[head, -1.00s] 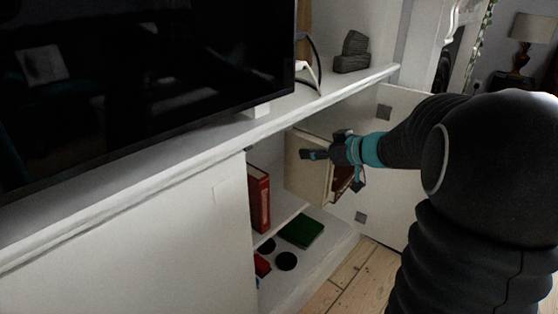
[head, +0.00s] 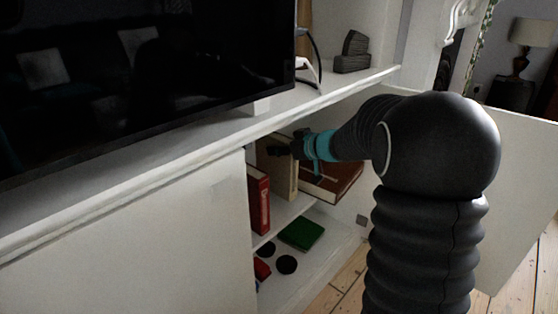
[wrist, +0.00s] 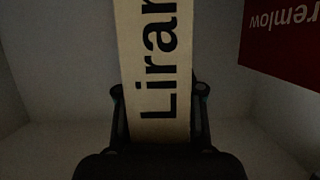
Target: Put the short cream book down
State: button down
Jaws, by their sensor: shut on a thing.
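The short cream book (head: 277,172) stands roughly upright inside the open cabinet, at the level of its upper shelf. In the wrist view, the cream spine with dark lettering (wrist: 158,60) runs up between my fingers. My gripper (head: 285,150) is shut on the book; in the wrist view its fingers (wrist: 160,108) press on both sides of the spine. I cannot tell whether the book's lower edge touches the shelf (head: 285,213).
A red book (head: 259,200) stands just left of the cream one; its red face (wrist: 285,45) shows in the wrist view. A brown-red book (head: 335,184) lies to the right. A green book (head: 301,234) lies below. The cabinet door (head: 520,200) is open.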

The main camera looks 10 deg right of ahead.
aim_at(279, 158)
notch_tip(279, 158, down, 3)
jog(key=shift+r+b, duration=0.1)
jog(key=shift+b, duration=0.25)
jog(key=shift+w+a+f, duration=0.1)
jog(key=shift+w+f, duration=0.1)
jog(key=shift+f, duration=0.1)
jog(key=c, duration=0.7)
grip_release()
jog(key=shift+f, duration=0.15)
